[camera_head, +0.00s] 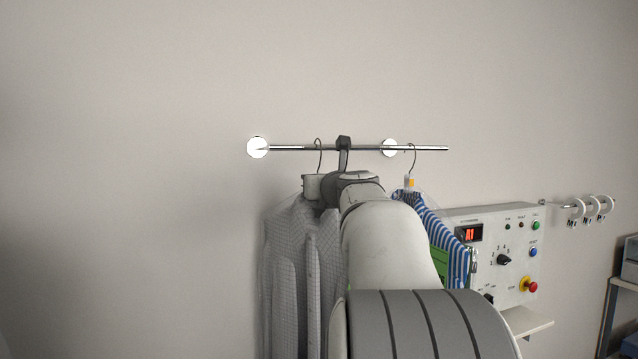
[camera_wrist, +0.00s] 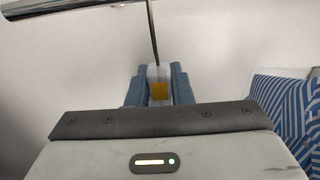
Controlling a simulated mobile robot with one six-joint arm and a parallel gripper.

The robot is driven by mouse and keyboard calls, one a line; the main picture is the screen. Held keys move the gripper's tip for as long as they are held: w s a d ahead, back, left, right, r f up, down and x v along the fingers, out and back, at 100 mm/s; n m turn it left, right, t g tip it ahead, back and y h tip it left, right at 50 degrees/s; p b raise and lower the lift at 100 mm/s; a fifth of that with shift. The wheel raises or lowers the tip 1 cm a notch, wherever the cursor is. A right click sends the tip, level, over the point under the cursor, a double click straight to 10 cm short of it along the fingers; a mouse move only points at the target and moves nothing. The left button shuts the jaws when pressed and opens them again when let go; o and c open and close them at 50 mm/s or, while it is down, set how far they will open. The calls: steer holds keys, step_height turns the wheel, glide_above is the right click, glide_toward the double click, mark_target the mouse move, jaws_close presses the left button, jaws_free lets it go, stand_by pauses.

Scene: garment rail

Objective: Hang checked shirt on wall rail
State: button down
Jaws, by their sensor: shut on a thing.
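The checked shirt (camera_head: 290,245), pale grey with a fine grid, hangs below the left part of the wall rail (camera_head: 290,148), partly hidden by my arm. Its thin wire hook (camera_head: 319,150) rises to rail height, with its curved top just above the rail line. I cannot tell whether the hook bears on the rail. In the wrist view, my gripper (camera_wrist: 156,84) is shut on the pale hanger neck (camera_wrist: 158,72), which has a yellow patch. The hook's stem goes up out of that picture, close to the rail (camera_wrist: 60,8); its top is hidden there.
A blue-and-white striped shirt (camera_head: 459,262) hangs at the rail's right part by its own hook (camera_head: 413,158). A control panel (camera_head: 515,250) stands right of it, above a small shelf (camera_head: 527,322). A peg with white rings (camera_head: 592,208) is farther right. The wall left of the rail is clear.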

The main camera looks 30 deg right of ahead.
steer(key=shift+f, duration=0.25)
steer(key=c, duration=1.2)
jaws_free()
steer(key=shift+f, duration=0.1)
steer(key=b+v, duration=0.2)
steer(key=v, duration=0.5)
steer(key=shift+s, duration=0.4)
steer(key=shift+o, duration=1)
